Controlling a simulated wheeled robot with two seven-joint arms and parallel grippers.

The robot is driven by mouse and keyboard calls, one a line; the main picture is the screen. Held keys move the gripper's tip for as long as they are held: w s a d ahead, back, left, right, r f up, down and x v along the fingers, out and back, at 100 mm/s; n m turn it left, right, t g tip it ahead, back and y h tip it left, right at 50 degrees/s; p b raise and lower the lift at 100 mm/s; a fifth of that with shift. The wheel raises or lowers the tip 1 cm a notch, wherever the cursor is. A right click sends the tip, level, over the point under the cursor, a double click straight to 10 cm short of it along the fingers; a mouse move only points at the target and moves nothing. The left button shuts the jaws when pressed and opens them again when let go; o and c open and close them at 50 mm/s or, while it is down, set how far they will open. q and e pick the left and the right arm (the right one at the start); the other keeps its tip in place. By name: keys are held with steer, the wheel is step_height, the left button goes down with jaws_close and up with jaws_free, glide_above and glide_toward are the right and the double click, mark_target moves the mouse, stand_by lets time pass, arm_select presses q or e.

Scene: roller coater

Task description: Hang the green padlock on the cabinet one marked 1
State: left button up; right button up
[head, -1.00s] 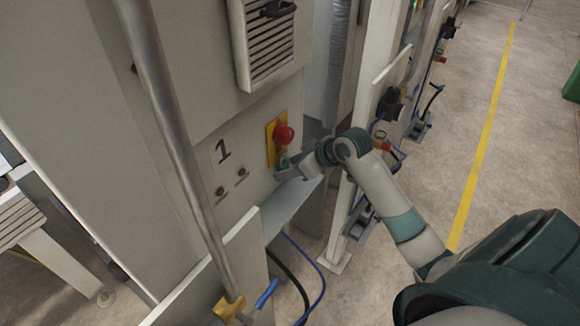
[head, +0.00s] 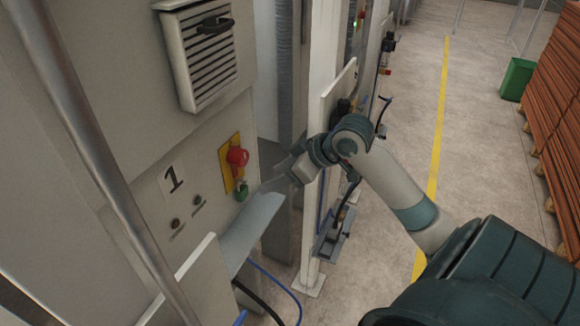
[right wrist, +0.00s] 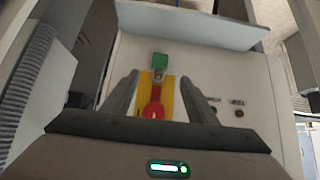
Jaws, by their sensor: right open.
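The cabinet marked 1 (head: 172,180) has a yellow plate (head: 226,165) with a red rotary switch (head: 237,157). The green padlock (head: 241,190) hangs just below the red switch, against the cabinet face. In the right wrist view the padlock (right wrist: 161,60) shows with its grey shackle towards the red switch (right wrist: 153,104); how the shackle is seated is too small to tell. My right gripper (head: 279,180) is open and empty, to the right of the padlock and apart from it. Its two fingers stand wide apart in the right wrist view (right wrist: 160,84). My left gripper is not in view.
A grey ledge (head: 250,225) juts out below the padlock. A vented box (head: 207,55) is above the switch. A metal pole (head: 90,150) crosses at left. A white post (head: 317,215) stands close to my right arm.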

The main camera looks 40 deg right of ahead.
steer(key=shift+b+v, duration=0.55)
steer(key=shift+v, duration=2.05)
steer(key=shift+s, duration=0.1)
